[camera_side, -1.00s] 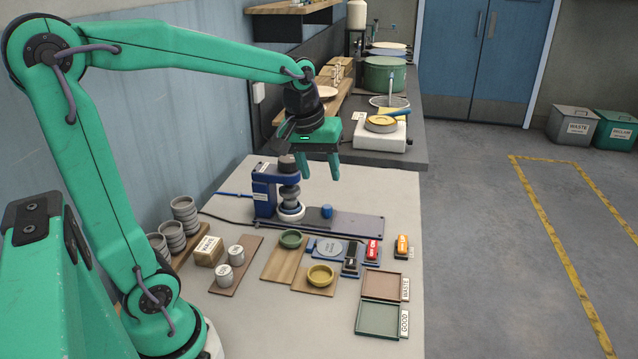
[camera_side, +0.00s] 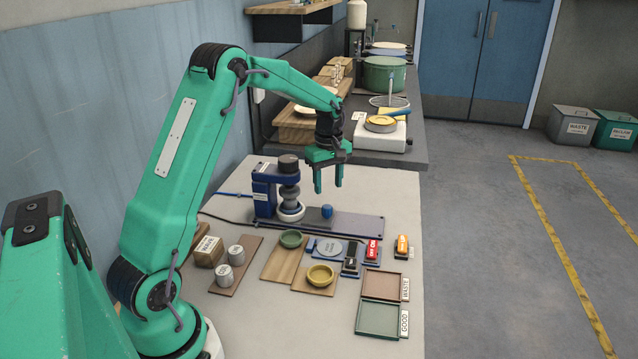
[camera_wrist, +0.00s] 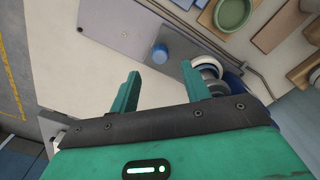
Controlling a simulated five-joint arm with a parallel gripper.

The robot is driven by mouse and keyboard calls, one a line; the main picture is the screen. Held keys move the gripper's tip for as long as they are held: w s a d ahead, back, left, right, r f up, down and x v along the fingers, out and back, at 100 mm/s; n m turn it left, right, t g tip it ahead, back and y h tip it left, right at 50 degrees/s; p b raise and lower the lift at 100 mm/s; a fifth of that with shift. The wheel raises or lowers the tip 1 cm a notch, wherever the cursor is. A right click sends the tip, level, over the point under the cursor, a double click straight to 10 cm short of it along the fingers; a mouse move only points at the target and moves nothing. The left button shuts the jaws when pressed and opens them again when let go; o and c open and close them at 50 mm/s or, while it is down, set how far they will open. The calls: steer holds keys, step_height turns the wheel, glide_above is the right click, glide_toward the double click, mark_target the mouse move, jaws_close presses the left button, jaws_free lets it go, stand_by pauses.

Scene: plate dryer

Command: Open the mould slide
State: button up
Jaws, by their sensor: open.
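The mould slide is a grey block with a blue knob (camera_side: 327,211) on a long dark base plate (camera_side: 362,224), beside the blue press (camera_side: 265,190). The knob and the block's edge sit close to the press's white round foot (camera_side: 290,213). My gripper (camera_side: 328,188) is open and empty, its fingers pointing down above the knob with a visible gap. In the wrist view the knob (camera_wrist: 160,52) appears just beyond and between the two fingertips (camera_wrist: 160,72). Nothing is between the fingers.
Trays marked waste (camera_side: 384,284) and good (camera_side: 380,315) lie at the front right. The base plate right of the knob is bare.

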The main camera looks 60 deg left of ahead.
mark_target(328, 206)
steer(key=shift+w+a+f, duration=0.1)
steer(key=shift+a+f, duration=0.3)
steer(key=shift+f, duration=0.2)
steer(key=shift+f, duration=3.9)
jaws_close()
steer(key=shift+w+d, duration=0.1)
